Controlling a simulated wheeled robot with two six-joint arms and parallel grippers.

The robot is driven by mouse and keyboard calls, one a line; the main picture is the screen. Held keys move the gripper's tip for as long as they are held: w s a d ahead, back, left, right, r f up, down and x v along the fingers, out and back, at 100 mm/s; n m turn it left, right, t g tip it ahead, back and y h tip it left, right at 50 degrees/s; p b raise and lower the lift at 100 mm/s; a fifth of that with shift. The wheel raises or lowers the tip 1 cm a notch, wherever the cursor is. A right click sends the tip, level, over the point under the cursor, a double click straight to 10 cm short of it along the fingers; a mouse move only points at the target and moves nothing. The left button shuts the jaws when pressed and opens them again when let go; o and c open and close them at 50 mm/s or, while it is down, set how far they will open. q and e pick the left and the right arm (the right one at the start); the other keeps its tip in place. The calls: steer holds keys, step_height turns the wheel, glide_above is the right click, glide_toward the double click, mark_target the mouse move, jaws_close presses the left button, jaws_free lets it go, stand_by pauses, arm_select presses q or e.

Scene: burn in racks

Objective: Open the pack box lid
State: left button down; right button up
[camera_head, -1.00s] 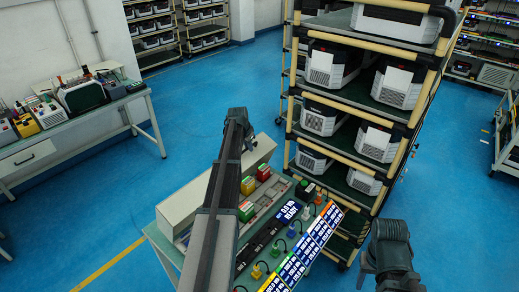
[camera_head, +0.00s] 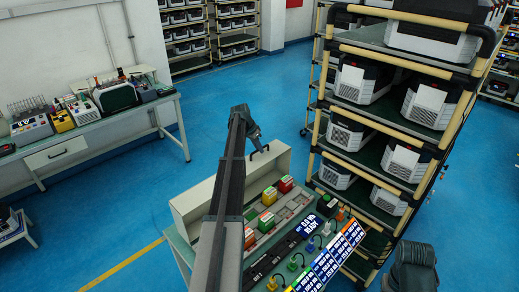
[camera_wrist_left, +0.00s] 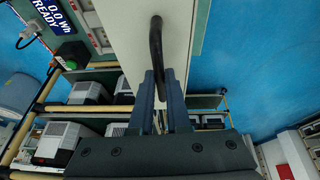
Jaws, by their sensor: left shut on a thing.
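The beige pack box lid (camera_head: 195,200) stands raised at the back of the bench in the head view, its long panel behind several coloured blocks. My left gripper (camera_head: 258,142) is at the lid's far end, by its black handle. In the left wrist view the black handle (camera_wrist_left: 155,40) curves off the pale lid panel (camera_wrist_left: 130,22) and down between the fingers of my left gripper (camera_wrist_left: 161,98), which is shut on it. My left forearm hides the middle of the box and lid. Of my right arm only a dark link shows, at the lower right.
Red (camera_head: 286,184) and yellow (camera_head: 269,196) blocks sit in front of the lid. A display (camera_head: 309,226) reads READY. A tall rack of white-fronted units (camera_head: 400,165) stands close on the right. A side bench (camera_head: 60,150) is at left. Blue floor (camera_head: 150,210) lies open between.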

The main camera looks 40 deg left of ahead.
arm_select(q)
steer(key=c, duration=0.9)
jaws_free()
steer(key=p+v, duration=1.2)
steer(key=v, duration=0.1)
steer(key=shift+s+a+r+p, duration=0.15)
steer(key=shift+r+p, duration=0.2)
